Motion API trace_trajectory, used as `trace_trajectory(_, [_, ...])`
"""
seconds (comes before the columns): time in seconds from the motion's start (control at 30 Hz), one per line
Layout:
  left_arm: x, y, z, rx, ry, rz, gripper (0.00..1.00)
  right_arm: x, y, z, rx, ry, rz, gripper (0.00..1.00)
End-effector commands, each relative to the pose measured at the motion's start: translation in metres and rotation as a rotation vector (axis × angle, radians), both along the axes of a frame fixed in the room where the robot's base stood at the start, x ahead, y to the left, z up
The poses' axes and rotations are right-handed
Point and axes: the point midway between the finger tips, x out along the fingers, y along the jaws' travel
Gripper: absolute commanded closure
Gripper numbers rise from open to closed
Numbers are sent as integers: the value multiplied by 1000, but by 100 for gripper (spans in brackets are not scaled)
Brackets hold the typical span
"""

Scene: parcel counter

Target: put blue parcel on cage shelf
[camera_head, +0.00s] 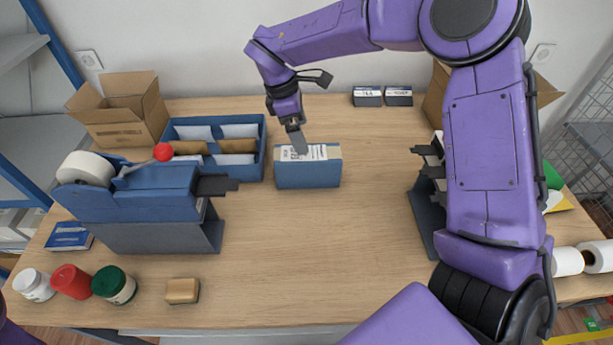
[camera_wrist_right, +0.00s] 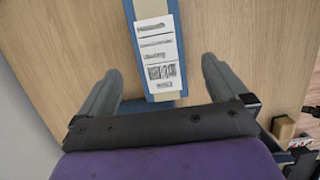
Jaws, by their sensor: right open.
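The blue parcel (camera_head: 308,175) stands on the wooden counter near the middle, with a white printed label on its top. The label side of the parcel (camera_wrist_right: 157,50) also shows in the right wrist view. My right gripper (camera_head: 299,146) is at the parcel's top in the head view, pointing down. In the right wrist view the fingers (camera_wrist_right: 162,68) are open, one on each side of the parcel, with gaps between. A wire cage (camera_head: 588,135) stands at the far right, partly cut off; its shelf is not clear. My left gripper is out of view.
A blue divided tray (camera_head: 262,150) is close left of the parcel. An open carton (camera_head: 122,115) and a blue tape dispenser (camera_head: 140,205) stand left. Two small boxes (camera_head: 368,97) lie at the back. The counter's front middle is clear.

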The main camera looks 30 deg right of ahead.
Motion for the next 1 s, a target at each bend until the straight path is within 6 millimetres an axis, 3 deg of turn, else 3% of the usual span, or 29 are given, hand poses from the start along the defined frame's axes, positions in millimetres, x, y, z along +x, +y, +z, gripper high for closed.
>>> trace_trajectory(0.03, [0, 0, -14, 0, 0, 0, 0, 0, 0, -14, 0, -1, 0, 0])
trace_trajectory(0.1, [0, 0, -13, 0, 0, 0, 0, 0, -1, -18, 0, 0, 1, 0])
trace_trajectory(0.47, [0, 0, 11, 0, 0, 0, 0, -7, -13, -65, -1, 2, 1, 0])
trace_trajectory(0.6, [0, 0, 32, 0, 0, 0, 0, -6, -18, -88, -1, 6, 1, 0])
trace_trajectory(0.7, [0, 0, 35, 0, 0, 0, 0, -8, -21, -106, -1, 2, 1, 0])
trace_trajectory(0.97, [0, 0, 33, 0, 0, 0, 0, -8, -23, -115, 0, -1, 0, 0])
trace_trajectory(1.0, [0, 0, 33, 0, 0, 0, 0, -8, -23, -115, 0, -1, 0, 6])
